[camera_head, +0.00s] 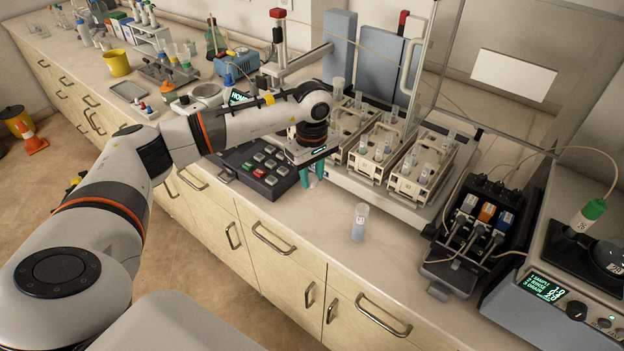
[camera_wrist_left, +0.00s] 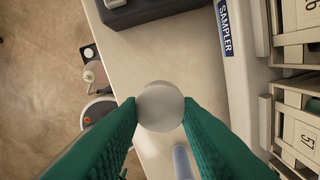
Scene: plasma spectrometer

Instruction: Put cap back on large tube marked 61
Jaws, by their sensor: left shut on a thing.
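My left gripper (camera_head: 312,175) is above the counter, beside the black keypad box. Its teal fingers also show in the left wrist view (camera_wrist_left: 160,112), shut on a round pale grey cap (camera_wrist_left: 160,106). A large translucent tube (camera_head: 360,222) stands upright on the counter near the front edge, to the right of the gripper and apart from it. Its label is too small to read surely. Part of the tube also shows in the left wrist view (camera_wrist_left: 182,163), below the cap and between the fingers. My right gripper is not in view.
A black keypad box (camera_head: 262,166) lies left of the gripper. The sampler racks (camera_head: 408,187) with several tubes stand behind. A black pump unit (camera_head: 478,225) and an instrument with a green display (camera_head: 540,288) are at the right. The counter around the tube is clear.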

